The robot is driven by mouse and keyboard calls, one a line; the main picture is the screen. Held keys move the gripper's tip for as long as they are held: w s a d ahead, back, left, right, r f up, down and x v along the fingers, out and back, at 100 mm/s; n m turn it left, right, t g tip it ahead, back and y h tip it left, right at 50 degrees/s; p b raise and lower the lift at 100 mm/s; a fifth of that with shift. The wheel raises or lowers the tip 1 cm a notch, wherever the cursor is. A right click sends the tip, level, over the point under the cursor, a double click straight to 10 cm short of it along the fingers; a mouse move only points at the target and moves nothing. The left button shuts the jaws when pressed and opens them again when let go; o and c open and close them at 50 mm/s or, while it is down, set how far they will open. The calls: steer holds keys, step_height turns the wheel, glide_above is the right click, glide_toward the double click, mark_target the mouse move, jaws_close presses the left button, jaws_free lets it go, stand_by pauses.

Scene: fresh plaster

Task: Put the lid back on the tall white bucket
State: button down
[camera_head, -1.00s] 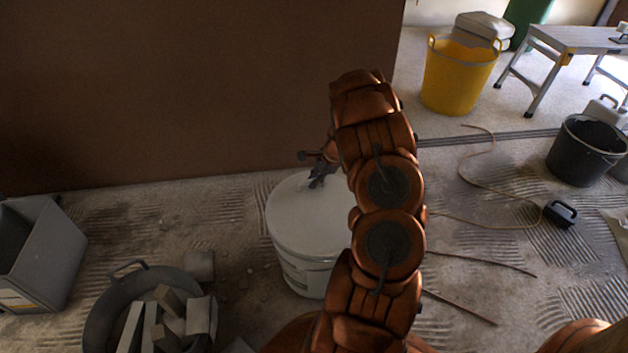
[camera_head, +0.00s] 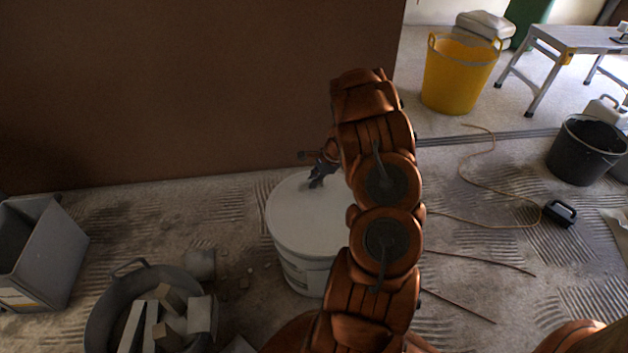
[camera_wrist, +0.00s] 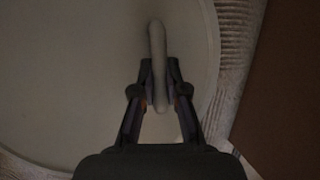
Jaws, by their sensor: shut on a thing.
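The tall white bucket (camera_head: 303,275) stands upright on the floor in the head view, partly behind my arm. The white lid (camera_head: 300,222) lies over its top and looks about level; I cannot tell whether it is pressed down all round. In the wrist view the lid (camera_wrist: 75,75) fills much of the picture, with a raised pale bar handle (camera_wrist: 157,50) on it. My gripper (camera_wrist: 160,75) is shut on this handle, one finger on each side. In the head view my gripper (camera_head: 316,182) is at the lid's far side, partly hidden by my arm.
A brown wall panel (camera_head: 180,90) stands just behind the bucket. A dark tub of offcuts (camera_head: 100,318) and a grey bin (camera_head: 40,250) are at left. A yellow tub (camera_head: 455,80), black bucket (camera_head: 587,150) and cable (camera_head: 480,222) are at right.

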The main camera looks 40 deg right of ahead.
steer(key=shift+f, duration=0.4)
stand_by(0.5)
steer(key=c, duration=1.1)
jaws_free()
steer(key=v, duration=1.2)
steer(key=shift+w, duration=0.1)
